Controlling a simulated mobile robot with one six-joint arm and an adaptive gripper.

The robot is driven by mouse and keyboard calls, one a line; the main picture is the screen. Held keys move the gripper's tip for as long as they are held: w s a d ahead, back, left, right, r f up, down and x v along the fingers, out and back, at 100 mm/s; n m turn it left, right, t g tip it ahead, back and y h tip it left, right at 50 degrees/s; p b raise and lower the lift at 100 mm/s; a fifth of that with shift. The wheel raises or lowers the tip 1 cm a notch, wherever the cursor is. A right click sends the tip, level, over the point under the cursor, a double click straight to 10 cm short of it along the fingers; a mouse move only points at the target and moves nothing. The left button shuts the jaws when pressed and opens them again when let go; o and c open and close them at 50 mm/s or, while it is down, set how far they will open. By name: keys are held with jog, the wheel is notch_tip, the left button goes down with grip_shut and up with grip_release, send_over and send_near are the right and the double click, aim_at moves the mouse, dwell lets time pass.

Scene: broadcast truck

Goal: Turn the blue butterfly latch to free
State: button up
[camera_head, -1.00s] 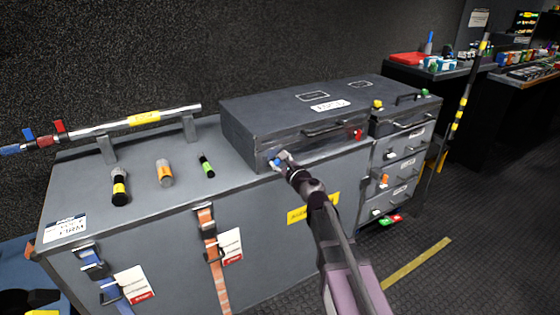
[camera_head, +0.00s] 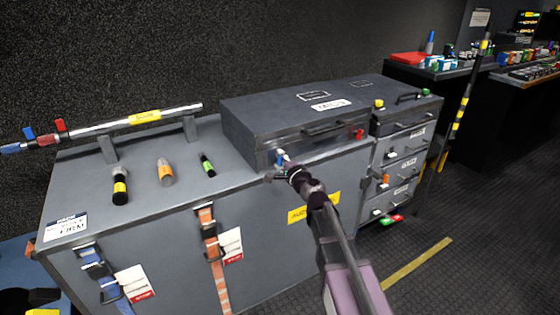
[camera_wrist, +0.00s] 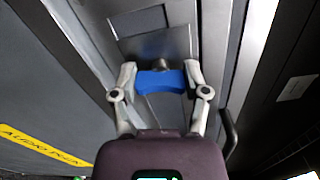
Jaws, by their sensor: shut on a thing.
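The blue butterfly latch (camera_wrist: 161,81) sits on the front face of the grey flat case (camera_head: 290,112). In the wrist view it lies between the two fingers of my gripper (camera_wrist: 161,86), one finger at each end of it. A round metal stem shows behind the latch in the wrist view. My gripper is shut on the latch.
A red latch (camera_head: 359,134) is further right on the case front, beyond the black handle (camera_head: 323,129). A drawer unit (camera_head: 398,160) is at right. The floor in front is open.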

jog(key=shift+a+n, duration=0.1)
jog(key=shift+n, duration=0.3)
jog(key=o, duration=1.2)
jog(key=shift+c, duration=0.2)
jog(key=shift+s, duration=0.1)
jog(key=v, duration=1.2)
jog(key=shift+f, duration=0.1)
